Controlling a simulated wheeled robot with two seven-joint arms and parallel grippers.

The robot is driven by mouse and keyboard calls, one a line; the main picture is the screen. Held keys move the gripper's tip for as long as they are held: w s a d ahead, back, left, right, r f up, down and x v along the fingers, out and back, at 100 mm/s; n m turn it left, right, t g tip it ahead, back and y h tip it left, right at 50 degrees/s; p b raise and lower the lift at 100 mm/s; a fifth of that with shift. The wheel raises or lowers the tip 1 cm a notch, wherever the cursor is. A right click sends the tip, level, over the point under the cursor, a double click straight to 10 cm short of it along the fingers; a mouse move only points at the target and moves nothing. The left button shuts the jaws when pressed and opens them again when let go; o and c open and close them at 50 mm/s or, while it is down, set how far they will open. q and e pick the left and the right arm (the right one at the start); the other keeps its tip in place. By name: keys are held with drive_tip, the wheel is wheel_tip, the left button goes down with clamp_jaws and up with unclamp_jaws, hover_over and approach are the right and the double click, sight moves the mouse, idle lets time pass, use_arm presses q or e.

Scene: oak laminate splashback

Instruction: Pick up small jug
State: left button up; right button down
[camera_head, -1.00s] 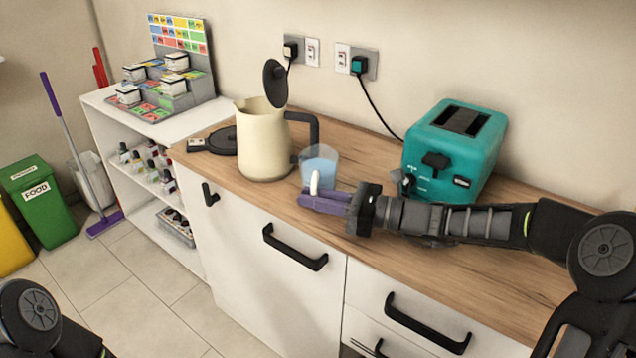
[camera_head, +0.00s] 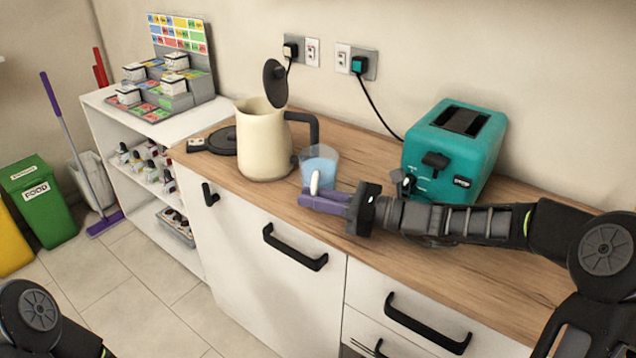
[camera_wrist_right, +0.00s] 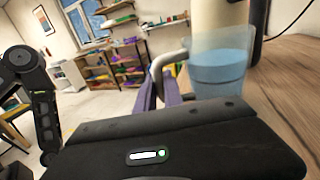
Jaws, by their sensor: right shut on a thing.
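The small jug (camera_head: 320,165) is clear, holds blue liquid and has a white handle. It stands on the wooden counter (camera_head: 400,262), in front of the cream kettle. My right gripper (camera_head: 312,199) reaches in from the right, its purple fingers shut on the jug's handle. In the right wrist view the jug (camera_wrist_right: 220,72) is at upper right, its pale handle between the purple fingers (camera_wrist_right: 166,90). My left arm shows at the bottom left of the head view; its gripper is out of sight.
The cream kettle (camera_head: 262,142) stands right behind the jug with its lid raised. A teal toaster (camera_head: 455,150) stands behind my right forearm. A black round base (camera_head: 222,141) lies left of the kettle. The counter's front edge is close to my gripper.

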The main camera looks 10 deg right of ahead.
drive_tip(key=shift+r, duration=0.25)
idle(0.4)
drive_tip(key=shift+r+p, duration=0.8)
drive_tip(key=shift+r, duration=4)
